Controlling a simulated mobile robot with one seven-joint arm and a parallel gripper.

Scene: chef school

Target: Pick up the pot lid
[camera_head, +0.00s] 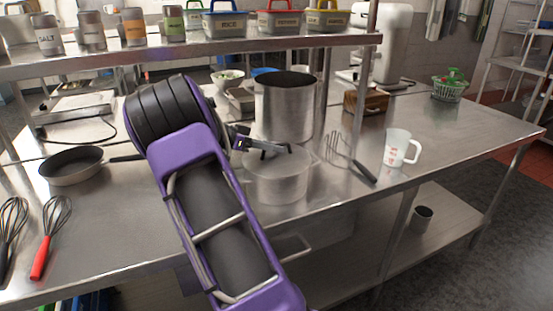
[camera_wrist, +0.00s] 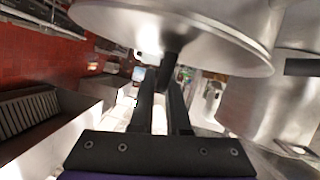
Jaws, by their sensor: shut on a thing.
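The pot lid (camera_wrist: 180,28) is a round, shiny metal disc with a dark knob (camera_wrist: 172,68), filling the top of the wrist view. My gripper (camera_wrist: 164,82) is shut on this knob, with its two dark fingers on either side. In the head view, my gripper (camera_head: 263,145) is at the top of a short steel pot (camera_head: 277,187) on the counter. The lid (camera_head: 277,162) is at the pot's top, partly hidden by my gripper. I cannot tell whether it touches the rim.
A tall steel pot (camera_head: 285,108) stands just behind. A frying pan (camera_head: 70,166) and whisks (camera_head: 50,235) lie left on the counter (camera_head: 470,125). A measuring jug (camera_head: 397,148) and a dark-handled utensil (camera_head: 362,172) are right. A shelf (camera_head: 200,52) with containers runs above.

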